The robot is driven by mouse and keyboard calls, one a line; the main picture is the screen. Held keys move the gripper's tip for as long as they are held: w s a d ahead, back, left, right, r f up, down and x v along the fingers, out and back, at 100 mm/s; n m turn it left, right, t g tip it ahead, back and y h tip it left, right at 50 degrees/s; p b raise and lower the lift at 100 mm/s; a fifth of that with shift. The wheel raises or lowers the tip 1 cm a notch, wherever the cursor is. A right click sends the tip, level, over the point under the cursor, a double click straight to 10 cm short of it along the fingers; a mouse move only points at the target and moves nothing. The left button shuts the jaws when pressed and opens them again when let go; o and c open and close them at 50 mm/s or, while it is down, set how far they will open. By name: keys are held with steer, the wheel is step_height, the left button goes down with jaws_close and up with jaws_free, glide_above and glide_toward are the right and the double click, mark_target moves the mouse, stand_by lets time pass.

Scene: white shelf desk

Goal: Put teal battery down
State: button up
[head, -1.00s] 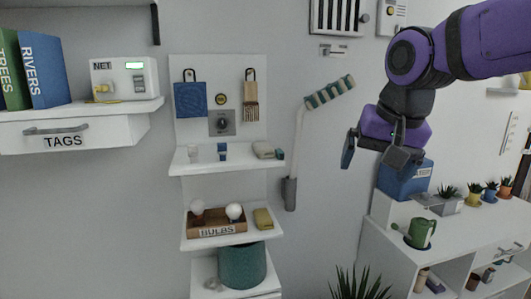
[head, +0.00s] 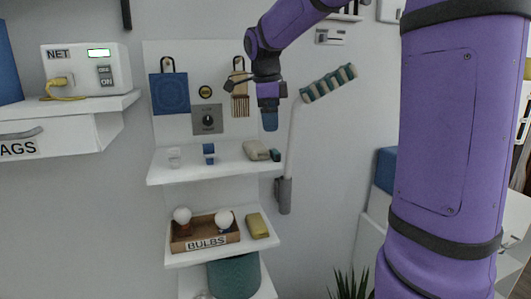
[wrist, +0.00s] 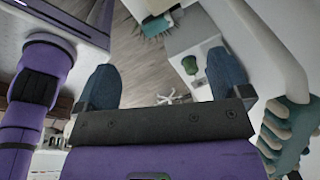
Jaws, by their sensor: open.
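A small dark teal block (head: 276,155), which looks like the teal battery, is at the right end of the upper shelf (head: 188,174), next to a beige item. My gripper (head: 270,120) hangs above that end of the shelf, apart from the block, with its fingers pointing down. In the wrist view my gripper (wrist: 164,85) has its two blue fingers wide apart, with nothing held between them.
A glass (head: 174,158), a blue-and-white item (head: 209,153) and a beige item (head: 256,150) stand on the upper shelf. A pale pipe with a teal-striped grip (head: 328,84) is close to the right. A bulb tray (head: 206,242) is below.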

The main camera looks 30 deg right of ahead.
mark_target(274, 150)
steer(key=f, duration=0.3)
steer(key=d+f, duration=0.1)
steer(key=f, duration=0.5)
steer(key=shift+w+d+f, duration=0.25)
steer(key=shift+d+f, duration=0.1)
steer(key=c, duration=1)
steer(key=shift+r, duration=0.1)
steer(key=shift+r, duration=0.5)
steer(key=r, duration=0.2)
steer(key=shift+s+a+r, duration=0.1)
steer(key=shift+s+r, duration=0.2)
steer(key=s+a, duration=0.1)
steer(key=s, duration=0.4)
steer(key=s+a+r, duration=0.1)
steer(key=s+a, duration=0.1)
steer(key=s, duration=0.3)
steer(key=s+a, duration=0.1)
steer(key=s, duration=0.3)
steer(key=shift+s+a+r, duration=0.15)
steer(key=shift+s, duration=0.25)
